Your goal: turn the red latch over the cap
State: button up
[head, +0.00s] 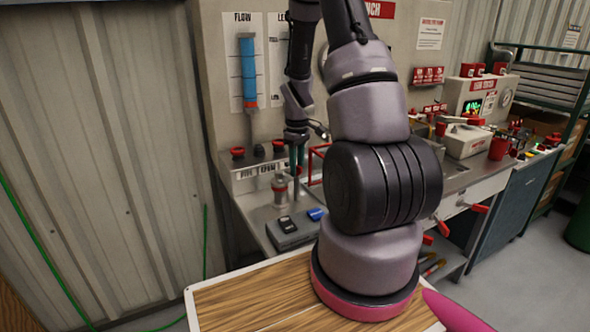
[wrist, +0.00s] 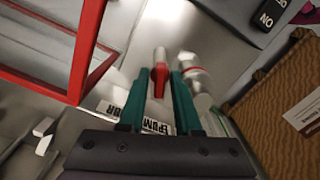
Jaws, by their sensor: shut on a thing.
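My gripper (wrist: 160,74) has its two teal fingers on either side of a red piece with a pale tip, which appears to be the red latch (wrist: 156,94), and is shut on it. Just right of the fingers stands a silvery cylinder with a red band (wrist: 190,72). It may carry the cap, but I cannot tell how the latch sits over it. In the head view my gripper (head: 297,168) points down beside the same small metal cylinder (head: 280,188). The latch is too small to make out there.
A red open frame (wrist: 82,60) stands close left of my fingers. A dark box (head: 290,230) with black and blue parts is at the bench front. A brown ribbed thing (wrist: 275,105) lies to the right in the wrist view. A blue-filled flow tube (head: 248,72) hangs on the panel.

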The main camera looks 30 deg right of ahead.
jog(key=shift+n, duration=4.3)
jog(key=o, duration=0.8)
